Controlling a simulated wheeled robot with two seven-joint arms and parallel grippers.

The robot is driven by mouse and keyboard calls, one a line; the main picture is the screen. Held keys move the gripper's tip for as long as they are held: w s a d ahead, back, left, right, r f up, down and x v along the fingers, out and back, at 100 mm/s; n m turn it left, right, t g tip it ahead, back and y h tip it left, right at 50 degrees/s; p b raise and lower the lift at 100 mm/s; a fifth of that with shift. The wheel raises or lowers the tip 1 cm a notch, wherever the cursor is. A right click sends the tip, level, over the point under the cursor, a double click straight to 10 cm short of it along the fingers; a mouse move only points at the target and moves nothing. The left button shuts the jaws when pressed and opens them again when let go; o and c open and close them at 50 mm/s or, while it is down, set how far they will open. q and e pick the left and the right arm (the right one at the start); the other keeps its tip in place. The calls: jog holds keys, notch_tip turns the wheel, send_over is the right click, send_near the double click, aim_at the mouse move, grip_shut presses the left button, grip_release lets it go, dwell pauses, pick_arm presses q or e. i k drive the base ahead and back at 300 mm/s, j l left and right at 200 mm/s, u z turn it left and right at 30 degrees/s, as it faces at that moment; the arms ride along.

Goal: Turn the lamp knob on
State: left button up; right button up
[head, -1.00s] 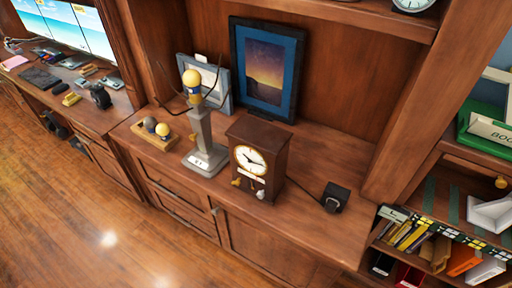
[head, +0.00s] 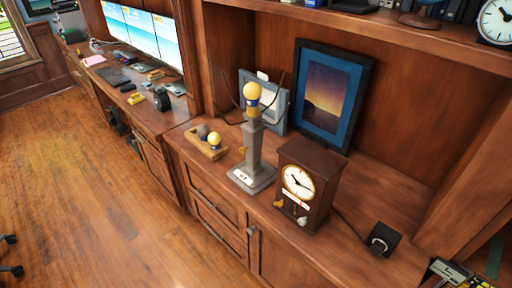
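The lamp (head: 254,155) stands upright on the wooden cabinet top, in the middle of the head view. It has a grey square base, a grey column and a bare yellow bulb (head: 252,92) with a blue band on top. Thin dark curved wires rise on both sides of the bulb. A small brass-coloured piece (head: 242,150) shows at the left of the column; it may be the knob, but it is too small to tell. The bulb shows no clear glow. Neither of my grippers is in view.
A dark wooden clock (head: 308,183) stands close to the right of the lamp. A wooden tray (head: 211,149) with small balls or bulbs lies to the left. Framed pictures (head: 330,95) lean behind. A black box (head: 383,239) sits at right. The floor (head: 90,190) in front is clear.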

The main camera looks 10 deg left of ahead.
aim_at(242, 149)
jog(key=z, duration=0.5)
jog(key=i+j+z, duration=0.1)
jog(key=j+z, duration=0.35)
jog(key=j, duration=0.2)
jog(key=j+z, duration=0.45)
jog(key=j, duration=0.2)
jog(key=k, duration=0.05)
